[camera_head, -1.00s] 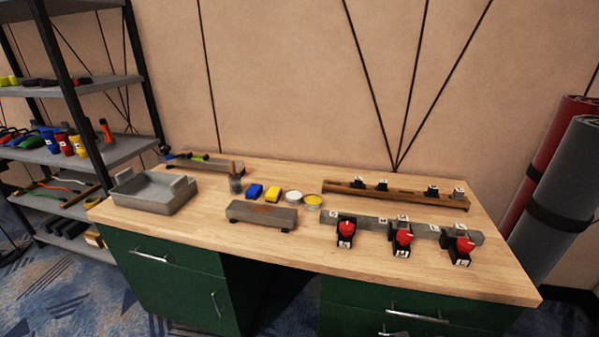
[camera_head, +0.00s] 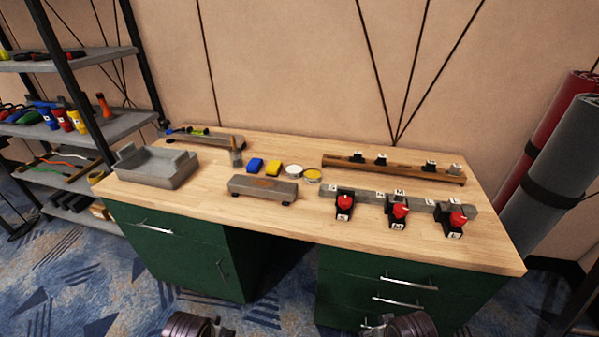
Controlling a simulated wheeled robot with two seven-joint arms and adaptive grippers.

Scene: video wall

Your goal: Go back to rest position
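Two dark ribbed parts of my own arms show at the bottom edge, one left of centre and one right of centre. My grippers are outside the picture, so I cannot see their fingers. The wooden-topped workbench (camera_head: 290,226) with green drawer cabinets (camera_head: 180,258) stands in front of me. Nothing on the bench is touched by my arms.
On the bench are a grey tray (camera_head: 150,178), a grey block (camera_head: 263,190), blue (camera_head: 255,165) and yellow (camera_head: 274,168) pieces, round tins (camera_head: 312,176), a wooden rail (camera_head: 395,168) and red switches (camera_head: 344,202). Shelves (camera_head: 125,122) stand left; rolls (camera_head: 550,165) lean right.

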